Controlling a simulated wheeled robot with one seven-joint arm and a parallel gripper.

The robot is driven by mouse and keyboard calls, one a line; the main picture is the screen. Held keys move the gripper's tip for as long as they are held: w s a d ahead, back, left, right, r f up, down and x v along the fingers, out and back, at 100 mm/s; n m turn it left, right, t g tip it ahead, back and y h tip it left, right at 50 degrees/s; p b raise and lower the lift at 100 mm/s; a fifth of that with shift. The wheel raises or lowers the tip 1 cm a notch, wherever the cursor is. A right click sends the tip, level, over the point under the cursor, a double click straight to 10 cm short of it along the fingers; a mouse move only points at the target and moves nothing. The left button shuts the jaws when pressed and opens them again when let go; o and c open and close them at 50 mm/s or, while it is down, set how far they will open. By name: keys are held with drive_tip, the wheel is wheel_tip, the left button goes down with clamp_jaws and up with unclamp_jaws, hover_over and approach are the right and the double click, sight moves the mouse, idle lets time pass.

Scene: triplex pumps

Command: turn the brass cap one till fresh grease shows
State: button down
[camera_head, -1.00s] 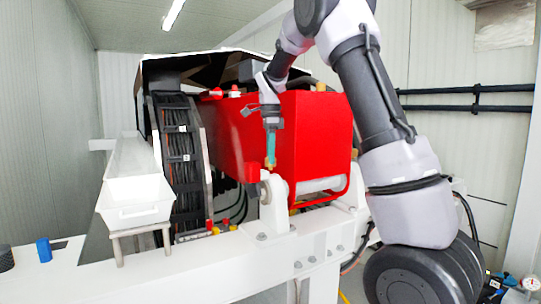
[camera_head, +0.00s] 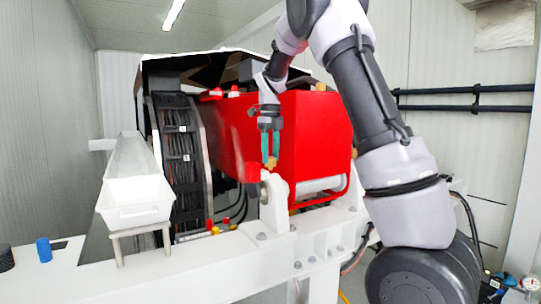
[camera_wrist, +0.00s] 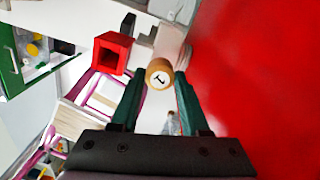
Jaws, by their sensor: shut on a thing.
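The brass cap (camera_head: 270,164) sits on top of a white bearing block (camera_head: 276,205), in front of the red pump housing (camera_head: 312,140). In the wrist view, the cap (camera_wrist: 159,73) shows a round tan top with a dark mark. My gripper (camera_head: 270,158) points down with its green fingers on both sides of the cap. In the wrist view, my gripper (camera_wrist: 158,80) is shut on it. The sides of the cap are partly hidden by the fingers. I cannot make out any grease around it.
The red housing stands close beside my gripper. A white trough (camera_head: 135,190) on legs stands left of a black cable bundle (camera_head: 179,160). A blue cylinder (camera_head: 44,249) stands at the front left of the white frame (camera_head: 190,268). A dial gauge (camera_head: 530,283) lies at lower right.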

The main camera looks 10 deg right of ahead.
drive_tip(key=m, duration=0.3)
drive_tip(key=shift+m, duration=0.4)
drive_tip(key=shift+r+m, duration=0.1)
drive_tip(key=shift+m, duration=1.8)
drive_tip(key=shift+c, duration=2)
unclamp_jaws()
wheel_tip(320, 180, up, 11)
